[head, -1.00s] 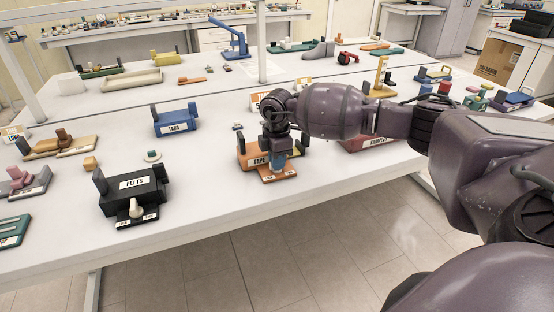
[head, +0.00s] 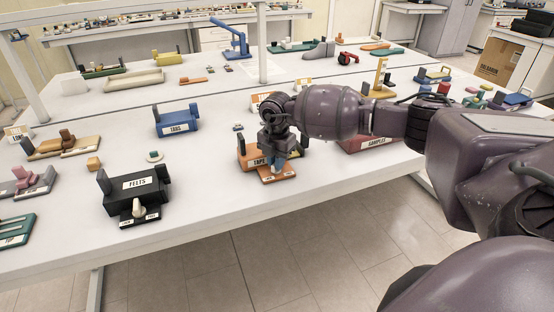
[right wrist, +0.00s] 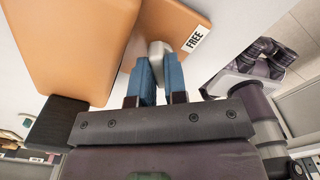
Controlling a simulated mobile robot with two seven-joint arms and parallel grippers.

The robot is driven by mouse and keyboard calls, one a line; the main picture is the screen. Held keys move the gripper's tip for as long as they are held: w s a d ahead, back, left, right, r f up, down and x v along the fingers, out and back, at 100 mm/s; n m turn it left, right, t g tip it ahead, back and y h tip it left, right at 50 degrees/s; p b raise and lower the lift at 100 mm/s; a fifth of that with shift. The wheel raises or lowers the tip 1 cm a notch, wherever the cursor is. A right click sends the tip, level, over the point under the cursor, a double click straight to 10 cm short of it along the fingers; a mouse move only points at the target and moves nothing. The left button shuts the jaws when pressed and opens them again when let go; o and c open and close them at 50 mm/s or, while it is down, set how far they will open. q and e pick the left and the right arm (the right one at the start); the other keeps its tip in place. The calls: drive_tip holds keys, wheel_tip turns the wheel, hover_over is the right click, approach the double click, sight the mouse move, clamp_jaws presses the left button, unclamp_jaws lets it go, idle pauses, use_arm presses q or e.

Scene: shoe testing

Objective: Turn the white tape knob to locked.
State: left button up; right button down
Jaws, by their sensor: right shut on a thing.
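The orange tape box (head: 244,150) stands near the table's front edge, with an orange plate (head: 290,175) in front bearing small white labels. My right gripper (head: 277,166) points down over this plate and hides the knob in the head view. In the right wrist view, the blue fingers of the right gripper (right wrist: 159,80) are shut on the white tape knob (right wrist: 158,48). A label reading FREE (right wrist: 195,39) lies to the right of the knob on the orange plate. The other label cannot be made out there. My left gripper is not in view.
A black FELTS box (head: 135,184) with its own pale knob stands to the left. A blue TABS box (head: 178,122) is behind, and a red SAMPLES box (head: 372,142) is to the right, partly behind my arm. Bare table lies between the FELTS and tape boxes.

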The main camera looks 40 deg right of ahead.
drive_tip(key=n, duration=0.5)
drive_tip(key=shift+n, duration=0.3)
drive_tip(key=n, duration=0.4)
drive_tip(key=shift+n, duration=0.4)
drive_tip(key=c, duration=1.1)
unclamp_jaws()
drive_tip(key=shift+c, duration=0.2)
drive_tip(key=shift+r, duration=0.1)
wheel_tip(320, 180, up, 11)
drive_tip(key=shift+f, duration=0.2)
